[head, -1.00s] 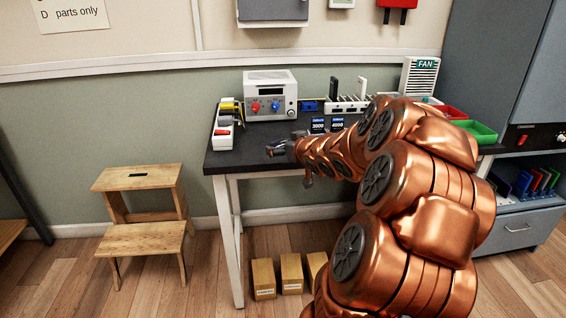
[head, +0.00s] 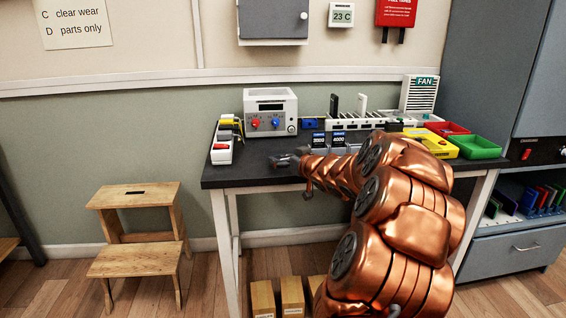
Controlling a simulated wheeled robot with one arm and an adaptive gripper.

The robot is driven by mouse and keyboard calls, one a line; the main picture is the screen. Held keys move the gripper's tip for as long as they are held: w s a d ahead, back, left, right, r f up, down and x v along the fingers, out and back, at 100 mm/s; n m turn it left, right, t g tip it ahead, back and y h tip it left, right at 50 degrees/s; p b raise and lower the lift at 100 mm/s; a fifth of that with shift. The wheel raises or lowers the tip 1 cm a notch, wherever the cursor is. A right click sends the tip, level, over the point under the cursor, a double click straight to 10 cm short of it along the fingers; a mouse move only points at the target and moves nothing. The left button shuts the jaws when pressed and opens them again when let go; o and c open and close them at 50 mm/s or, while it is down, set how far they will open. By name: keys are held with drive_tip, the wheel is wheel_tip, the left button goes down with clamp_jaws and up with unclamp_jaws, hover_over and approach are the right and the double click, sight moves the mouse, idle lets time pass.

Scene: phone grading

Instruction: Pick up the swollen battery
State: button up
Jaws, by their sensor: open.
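My gripper (head: 279,160) is open and small in the head view, low over the left front part of the dark workbench (head: 236,172). Nothing shows between its fingers. No battery can be made out as swollen. My copper arm hides the front right part of the bench.
A power supply (head: 270,111) stands at the back, a white power strip (head: 221,148) at the left edge. Red (head: 447,129), yellow (head: 434,145) and green (head: 474,147) trays sit at the right, near the fan unit (head: 419,95). A wooden step stool (head: 137,232) stands left of the bench.

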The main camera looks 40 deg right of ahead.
drive_tip(key=shift+x, duration=1.1)
drive_tip(key=shift+c, duration=0.2)
drive_tip(key=c, duration=0.8)
